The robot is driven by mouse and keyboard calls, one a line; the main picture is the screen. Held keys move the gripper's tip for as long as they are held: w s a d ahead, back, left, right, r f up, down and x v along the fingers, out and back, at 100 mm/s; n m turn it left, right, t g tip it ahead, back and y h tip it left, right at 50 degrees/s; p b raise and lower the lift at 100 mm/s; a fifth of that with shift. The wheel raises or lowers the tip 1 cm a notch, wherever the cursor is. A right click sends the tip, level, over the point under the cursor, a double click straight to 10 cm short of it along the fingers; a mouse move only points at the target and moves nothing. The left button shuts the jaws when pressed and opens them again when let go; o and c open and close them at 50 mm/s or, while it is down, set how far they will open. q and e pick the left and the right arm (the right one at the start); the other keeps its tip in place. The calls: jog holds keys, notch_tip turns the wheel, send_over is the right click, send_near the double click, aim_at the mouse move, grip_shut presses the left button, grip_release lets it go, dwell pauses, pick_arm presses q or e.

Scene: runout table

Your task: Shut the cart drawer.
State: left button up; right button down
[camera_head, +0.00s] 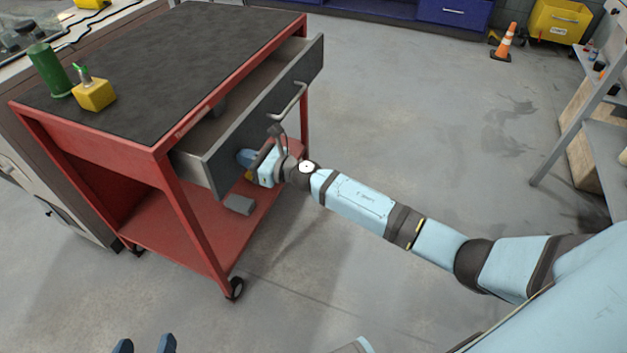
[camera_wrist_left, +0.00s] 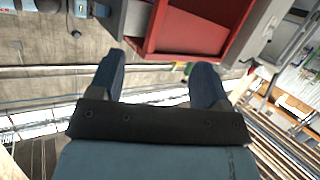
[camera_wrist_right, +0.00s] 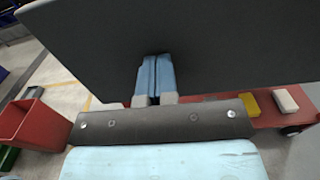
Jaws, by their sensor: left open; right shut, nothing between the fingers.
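The red cart (camera_head: 168,158) has a dark top, and its grey drawer (camera_head: 225,140) stands pulled out on the right side. A bar handle (camera_head: 290,102) is on the drawer's front. My right gripper (camera_head: 246,158) is shut and empty at the near, lower part of the drawer front. In the right wrist view its fingertips (camera_wrist_right: 155,60) meet the dark drawer front (camera_wrist_right: 230,45); whether they press on it I cannot tell. My left gripper (camera_head: 145,343) is open and empty at the bottom edge, apart from the cart. The left wrist view shows red cart parts (camera_wrist_left: 195,28) beyond its fingers.
A green cylinder (camera_head: 48,70) and a yellow block (camera_head: 95,96) stand on the cart top. A grey block (camera_head: 240,205) lies on the lower shelf. A traffic cone (camera_head: 505,42) and a yellow bin (camera_head: 558,22) are far back. Floor right of the cart is clear.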

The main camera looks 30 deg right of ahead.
jog(key=b+x, duration=0.2)
jog(key=x, duration=0.6)
jog(key=shift+w+a+f, duration=0.1)
jog(key=shift+w+a, duration=0.25)
jog(key=shift+w, duration=0.05)
pick_arm(q)
jog(key=w+d+r+t+h, duration=0.1)
jog(key=d+r+t+h, duration=0.1)
jog(key=r, duration=0.4)
jog(key=shift+w+d+t, duration=0.15)
jog(key=shift+d+t, duration=0.25)
jog(key=shift+d, duration=0.1)
pick_arm(e)
jog(key=shift+r, duration=0.3)
